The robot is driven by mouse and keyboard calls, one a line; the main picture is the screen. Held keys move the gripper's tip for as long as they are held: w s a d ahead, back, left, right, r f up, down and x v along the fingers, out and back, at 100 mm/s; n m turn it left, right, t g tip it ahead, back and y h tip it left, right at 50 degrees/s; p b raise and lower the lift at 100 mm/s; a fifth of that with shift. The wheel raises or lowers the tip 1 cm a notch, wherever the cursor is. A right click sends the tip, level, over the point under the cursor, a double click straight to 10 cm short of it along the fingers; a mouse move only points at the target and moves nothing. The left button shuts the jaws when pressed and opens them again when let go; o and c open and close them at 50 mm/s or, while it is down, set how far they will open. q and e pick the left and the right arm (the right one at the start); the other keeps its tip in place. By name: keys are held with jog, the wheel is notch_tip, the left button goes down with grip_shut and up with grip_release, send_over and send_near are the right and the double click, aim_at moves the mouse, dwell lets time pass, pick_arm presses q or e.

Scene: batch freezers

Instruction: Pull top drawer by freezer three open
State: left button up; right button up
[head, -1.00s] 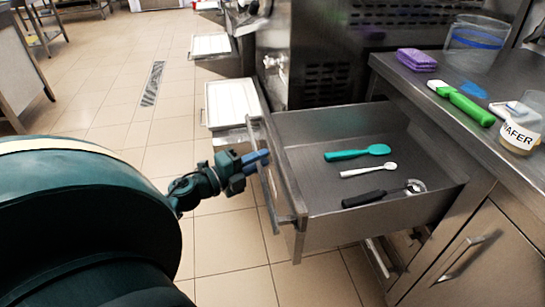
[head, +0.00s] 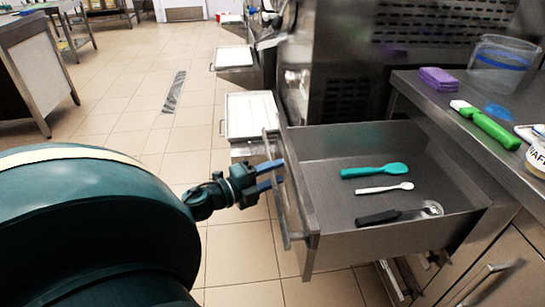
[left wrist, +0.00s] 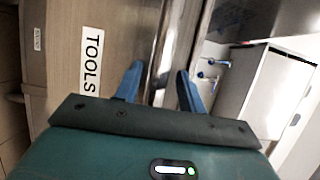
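The top drawer (head: 420,238) is a grey steel drawer standing pulled out, with a teal spatula (head: 375,171), a white spoon (head: 384,188) and a black-handled scoop (head: 400,214) inside. Its long bar handle (head: 281,218) runs along the front at the left. My left gripper (head: 270,176) is at this handle, its blue fingers spread. In the left wrist view the fingers (left wrist: 159,88) stand apart on either side of the metal bar (left wrist: 167,45), beside the drawer front with a "TOOLS" label (left wrist: 91,62). Contact cannot be told. My right gripper is not in view.
A steel counter (head: 430,88) at the right carries a purple sponge (head: 438,78), a green-handled scoop (head: 492,128) and a clear tub (head: 497,65). The tiled floor (head: 130,125) at the left is clear.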

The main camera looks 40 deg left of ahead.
pick_arm(q)
jog(key=v, duration=1.3)
jog(key=shift+s+a, duration=0.1)
